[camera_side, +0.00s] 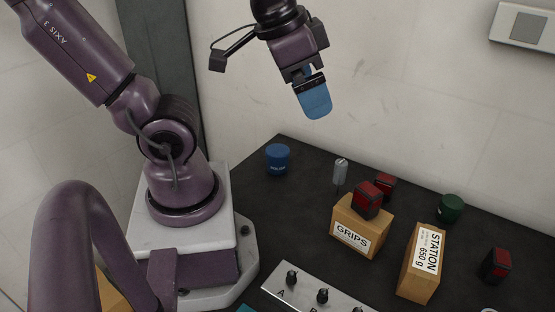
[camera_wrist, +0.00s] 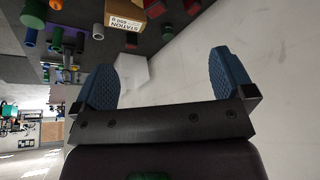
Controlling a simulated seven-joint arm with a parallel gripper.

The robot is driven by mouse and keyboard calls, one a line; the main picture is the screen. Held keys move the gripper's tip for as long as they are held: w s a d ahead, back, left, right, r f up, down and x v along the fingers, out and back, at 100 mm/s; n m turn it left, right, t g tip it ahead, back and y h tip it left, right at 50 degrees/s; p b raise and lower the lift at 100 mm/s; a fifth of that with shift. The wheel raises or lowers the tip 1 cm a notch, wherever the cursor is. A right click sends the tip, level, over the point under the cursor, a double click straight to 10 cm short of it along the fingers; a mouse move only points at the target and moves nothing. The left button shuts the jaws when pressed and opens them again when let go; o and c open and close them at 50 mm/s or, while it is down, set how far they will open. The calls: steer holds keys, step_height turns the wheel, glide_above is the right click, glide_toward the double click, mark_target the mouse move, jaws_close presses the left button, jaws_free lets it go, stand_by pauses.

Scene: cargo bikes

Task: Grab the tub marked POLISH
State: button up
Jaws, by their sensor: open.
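A blue tub (camera_side: 277,159) with a dark blue lid stands upright at the back left of the black table. Its small white lettering seems to read POLISH, but is too small to be sure. My gripper (camera_side: 315,103) is high above the table, right of this tub and well apart from it. Its blue fingers overlap in the side view. In the wrist view my gripper (camera_wrist: 166,78) has its two blue fingers wide apart with nothing between them. I cannot pick out the blue tub surely in the wrist view.
A box marked GRIPS (camera_side: 361,228) carries a red-and-black block (camera_side: 367,199). A grey cylinder (camera_side: 340,172), a green tub (camera_side: 451,207), a STATION box (camera_side: 421,263) and more red blocks stand to the right. A panel with knobs (camera_side: 320,291) lies in front. A wall rises behind.

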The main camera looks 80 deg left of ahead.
steer(key=w+a+f+m+g+y, duration=0.2)
steer(key=a+f+g+y, duration=0.15)
steer(key=f+g, duration=0.35)
steer(key=m+t+y, duration=0.1)
steer(key=m+y, duration=1.3)
steer(key=m, duration=0.3)
glide_toward(278, 149)
steer(key=d, duration=0.3)
steer(key=shift+s+d+f, duration=0.1)
steer(key=shift+s+f, duration=0.05)
steer(key=shift+f, duration=0.15)
steer(key=shift+f+t, duration=0.15)
steer(key=shift+t, duration=0.25)
steer(key=a, duration=1.3)
steer(key=shift+s, duration=0.3)
steer(key=shift+c, duration=0.5)
steer(key=c, duration=1)
